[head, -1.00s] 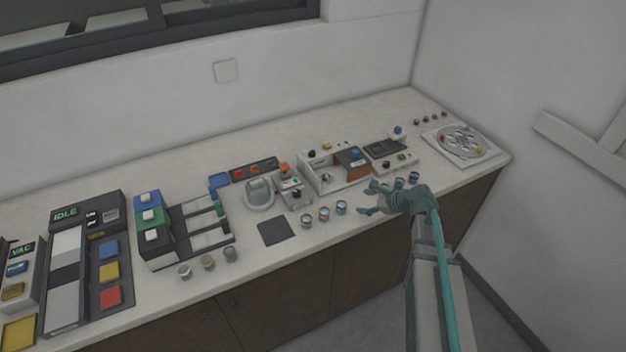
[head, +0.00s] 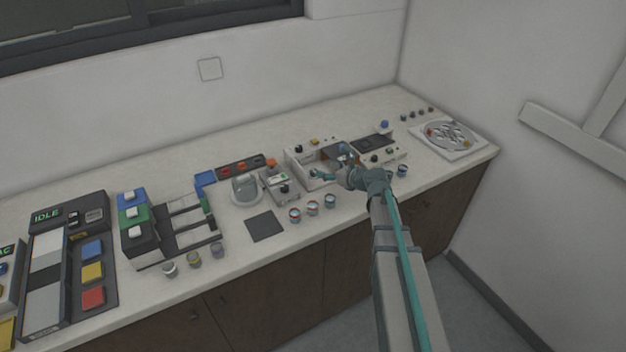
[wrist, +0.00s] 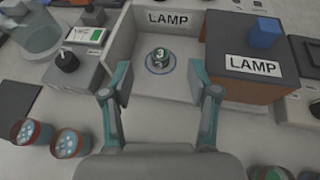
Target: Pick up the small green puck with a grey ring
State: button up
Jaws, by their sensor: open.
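A small dark green puck (wrist: 160,58) with a pale "3" on top and a greyish rim stands upright in the wrist view. It sits inside a blue circle on the pale floor of the bay labelled LAMP (wrist: 170,17). My gripper (wrist: 160,77) is open and empty, one teal finger toward each side of the puck. The puck is beyond the fingers in the picture, and I see no contact. In the head view my gripper (head: 331,166) is at the front of the lamp bay. I cannot make out the puck there.
A brown-sided block labelled LAMP (wrist: 250,65) stands close on the right. A grey device with a black knob (wrist: 67,62) is on the left. Red-rimmed pucks (wrist: 28,133) stand at the front left. A dark square mat (head: 265,226) lies left of them.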

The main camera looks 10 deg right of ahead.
aim_at(314, 171)
notch_tip(314, 171, down, 2)
jog(key=shift+f+b, duration=0.1)
jog(key=shift+b, duration=0.35)
jog(key=b+x, duration=0.1)
jog(key=x, duration=0.6)
jog(key=shift+w+a+b, duration=0.1)
jog(key=shift+w+b, duration=0.1)
jog(key=shift+b, duration=0.1)
jog(key=c, duration=1.1)
jog(key=shift+o, duration=0.2)
